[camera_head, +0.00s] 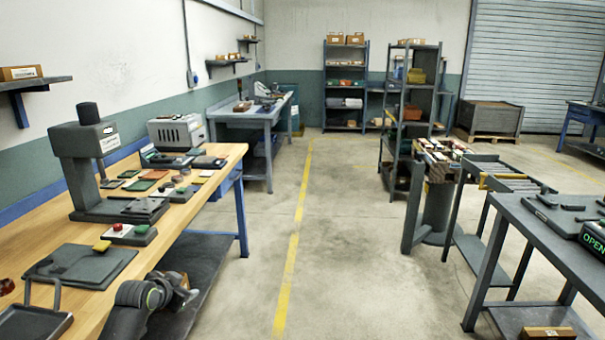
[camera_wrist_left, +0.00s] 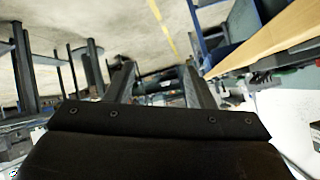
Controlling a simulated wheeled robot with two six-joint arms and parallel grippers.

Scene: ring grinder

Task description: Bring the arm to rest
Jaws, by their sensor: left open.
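My left arm comes in at the bottom of the head view, beside the front edge of the wooden workbench (camera_head: 95,290). My left gripper (camera_head: 184,291) is small and partly hidden by its own wrist there, with the dark lower shelf of the bench behind it. In the left wrist view, the two fingers of the left gripper (camera_wrist_left: 160,82) stand apart with nothing clearly held between them. The view there is tilted, with the floor and the bench edge beyond. My right gripper is in neither view.
A dark press (camera_head: 85,165), a grey mat (camera_head: 80,264), a button box (camera_head: 128,234) and a tray (camera_head: 35,322) stand on the workbench. The floor (camera_head: 300,240) with its yellow line is clear. A grey table (camera_head: 520,225) stands at the right.

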